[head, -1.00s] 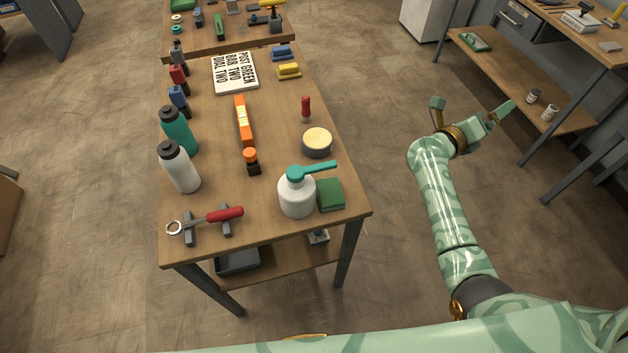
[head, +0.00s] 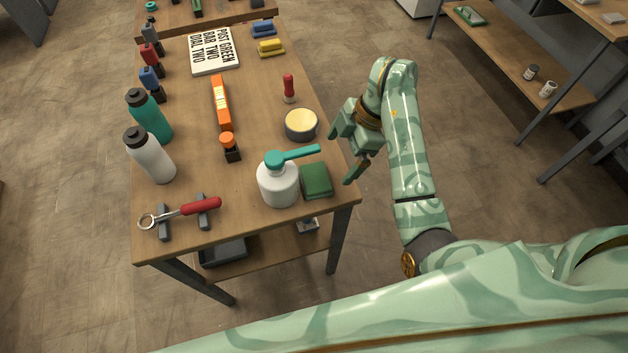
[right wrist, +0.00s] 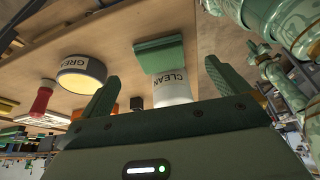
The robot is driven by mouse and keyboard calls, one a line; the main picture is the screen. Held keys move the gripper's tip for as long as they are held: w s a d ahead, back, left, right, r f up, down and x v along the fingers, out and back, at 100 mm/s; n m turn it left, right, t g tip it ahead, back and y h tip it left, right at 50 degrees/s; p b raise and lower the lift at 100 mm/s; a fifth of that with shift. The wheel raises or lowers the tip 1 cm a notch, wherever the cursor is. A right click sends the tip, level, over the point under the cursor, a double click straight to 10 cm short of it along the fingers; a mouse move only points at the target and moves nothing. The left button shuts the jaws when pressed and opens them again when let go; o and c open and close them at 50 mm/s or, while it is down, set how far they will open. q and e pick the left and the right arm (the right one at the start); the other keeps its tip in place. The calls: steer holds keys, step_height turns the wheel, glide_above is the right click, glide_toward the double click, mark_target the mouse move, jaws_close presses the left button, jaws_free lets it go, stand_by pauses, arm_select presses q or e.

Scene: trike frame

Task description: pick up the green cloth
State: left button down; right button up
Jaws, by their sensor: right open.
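The green cloth (head: 316,181) is a folded block lying near the front right corner of the wooden table (head: 250,222). It sits directly right of a white pump bottle (head: 278,184) with a teal top. In the right wrist view the cloth (right wrist: 158,54) shows between my fingers, beside the bottle labelled CLEAN (right wrist: 172,87). My right gripper (head: 345,156) is open and empty, just off the table's right edge, up and right of the cloth and apart from it. My left gripper is not in view.
A round tin (head: 301,124) and a red-handled tool (head: 288,88) stand behind the cloth. A red-handled wrench (head: 180,213) rests on grey supports at front left. Two bottles, teal (head: 149,116) and white (head: 149,155), stand at the left edge. Open floor lies right of the table.

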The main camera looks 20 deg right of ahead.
mark_target(324, 174)
steer(key=b+x, duration=0.3)
steer(key=x, duration=0.5)
steer(key=shift+w+a+f+b, duration=0.2)
steer(key=shift+f+b, duration=0.05)
steer(key=shift+b, duration=0.1)
steer(key=shift+r, duration=0.1)
steer(key=c, duration=0.9)
